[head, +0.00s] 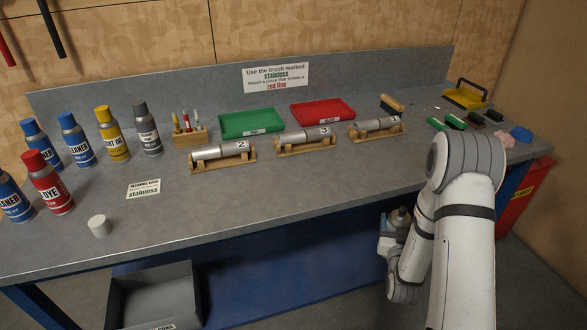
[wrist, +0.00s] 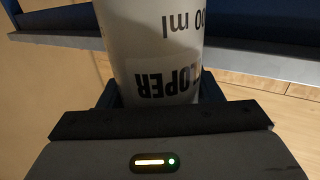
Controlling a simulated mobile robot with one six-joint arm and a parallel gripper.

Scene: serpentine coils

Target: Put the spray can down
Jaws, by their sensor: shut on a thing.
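The spray can in my gripper is pale with dark print; in the wrist view the can (wrist: 158,35) shows upside-down letters reading "LOPER" and "ml". My gripper (wrist: 158,98) is shut around its body, one finger on each side. In the head view my gripper (head: 392,236) is in front of the workbench (head: 300,190), beyond its front edge. Only the top of the held can (head: 400,216) shows clearly there; my arm and gripper hide much of the rest. The can's base is not visible.
Several upright cans, including a red dye can (head: 48,183) and grey can (head: 148,130), stand at left. A white cap (head: 99,226) lies near the front edge. Numbered cylinders (head: 305,139) rest on wooden stands. The bench's front middle is clear. A grey bin (head: 155,297) is below.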

